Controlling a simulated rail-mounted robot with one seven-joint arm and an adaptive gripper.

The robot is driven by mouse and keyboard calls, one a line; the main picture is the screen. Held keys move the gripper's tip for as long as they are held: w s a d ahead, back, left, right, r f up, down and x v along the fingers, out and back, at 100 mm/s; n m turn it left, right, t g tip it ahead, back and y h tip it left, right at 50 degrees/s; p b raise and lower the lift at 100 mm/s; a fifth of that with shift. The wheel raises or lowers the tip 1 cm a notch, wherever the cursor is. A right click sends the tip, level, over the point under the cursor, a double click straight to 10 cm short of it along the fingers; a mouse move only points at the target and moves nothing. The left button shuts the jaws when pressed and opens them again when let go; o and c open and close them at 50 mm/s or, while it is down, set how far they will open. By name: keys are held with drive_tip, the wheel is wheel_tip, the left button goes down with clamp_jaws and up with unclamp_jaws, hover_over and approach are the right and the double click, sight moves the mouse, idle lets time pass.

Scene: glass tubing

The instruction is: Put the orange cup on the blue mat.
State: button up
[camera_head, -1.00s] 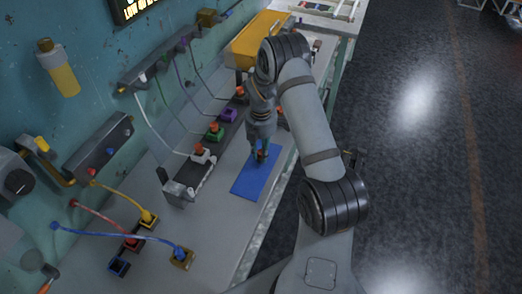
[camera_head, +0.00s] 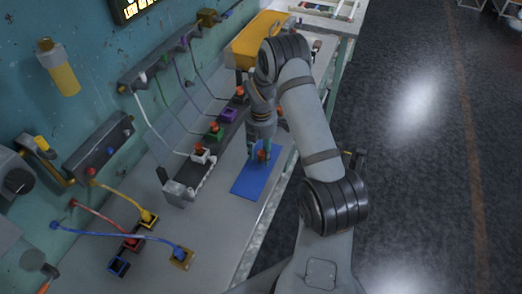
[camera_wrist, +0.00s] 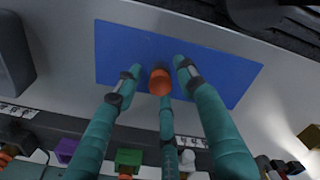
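The small orange cup (camera_wrist: 160,82) appears to stand on the blue mat (camera_wrist: 118,50), near its middle in the wrist view. In the head view the cup (camera_head: 261,155) shows on the upper part of the mat (camera_head: 254,184). My gripper (camera_wrist: 160,86) has three teal fingers spread around the cup. Gaps show between the cup and the two side fingers in the wrist view; whether the third finger touches it I cannot tell. In the head view my gripper (camera_head: 260,150) is low over the mat, pointing down.
A dark rail with coloured sockets, including green (camera_head: 214,132) and purple (camera_head: 228,116), runs left of the mat. A yellow-orange box (camera_head: 257,38) stands at the far end. Cables hang from the wall. The bench (camera_head: 215,240) is clear in front of the mat.

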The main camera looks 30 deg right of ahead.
sight(261, 152)
wheel_tip(261, 152, up, 12)
drive_tip(key=b, duration=0.1)
drive_tip(key=shift+r+b, duration=0.15)
drive_tip(key=shift+b, duration=0.15)
idle(1.3)
